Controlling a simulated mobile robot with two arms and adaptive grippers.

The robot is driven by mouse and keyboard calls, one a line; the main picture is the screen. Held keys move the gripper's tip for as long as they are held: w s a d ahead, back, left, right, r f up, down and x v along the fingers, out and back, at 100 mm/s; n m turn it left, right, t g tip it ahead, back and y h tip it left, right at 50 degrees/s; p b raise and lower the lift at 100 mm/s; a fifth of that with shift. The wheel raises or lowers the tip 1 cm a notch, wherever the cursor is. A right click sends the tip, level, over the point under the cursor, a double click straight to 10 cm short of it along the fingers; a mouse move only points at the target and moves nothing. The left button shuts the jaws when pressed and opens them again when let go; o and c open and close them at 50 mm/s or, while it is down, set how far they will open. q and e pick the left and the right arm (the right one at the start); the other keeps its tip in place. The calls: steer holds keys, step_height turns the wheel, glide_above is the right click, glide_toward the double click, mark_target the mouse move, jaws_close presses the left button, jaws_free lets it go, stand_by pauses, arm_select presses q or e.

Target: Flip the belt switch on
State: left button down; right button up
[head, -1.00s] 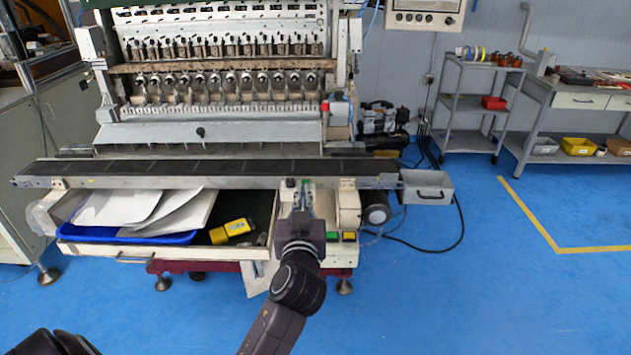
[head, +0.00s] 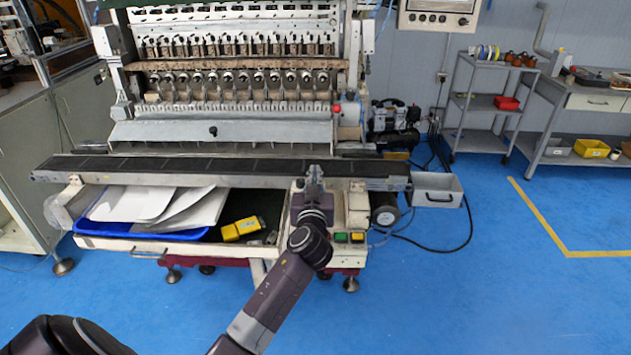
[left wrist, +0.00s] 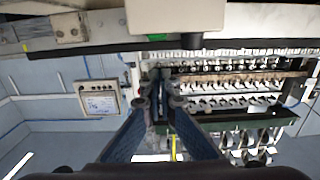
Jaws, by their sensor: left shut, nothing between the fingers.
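The coil winder (head: 230,135) stands ahead with a long dark conveyor belt (head: 200,168) along its front. A white control box (head: 357,203) sits below the belt's right part, with a green and a yellow button (head: 357,237) low on its front. My left gripper (head: 315,172) is shut and empty, with its tips at the belt's front edge above the box. Its two fingers also show in the left wrist view (left wrist: 160,95). I cannot make out the belt switch; the gripper and wrist cover part of the box. I cannot tell whether the tips touch anything. My right gripper is out of view.
An open drawer (head: 118,244) with papers, a blue tray and a yellow object (head: 241,229) lies left of my wrist. A grey metal bin (head: 437,190) hangs at the belt's right end. The blue floor to the right is clear.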

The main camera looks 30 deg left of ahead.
arm_select(q)
steer(key=shift+w+f, duration=0.2)
steer(key=shift+f, duration=1.45)
steer(key=shift+a+r+p, duration=0.1)
steer(key=shift+r+p, duration=0.05)
steer(key=shift+p, duration=0.25)
steer(key=shift+r+g+h+p, duration=0.1)
steer(key=shift+g+h+p, duration=0.3)
steer(key=shift+p, duration=0.85)
steer(key=shift+f, duration=0.5)
steer(key=r+p, duration=0.2)
steer(key=r, duration=0.1)
steer(key=w+r, duration=0.1)
steer(key=shift+a+r+p, duration=0.35)
steer(key=shift+p, duration=0.05)
steer(key=r+b+v, duration=0.2)
steer(key=v, duration=0.8)
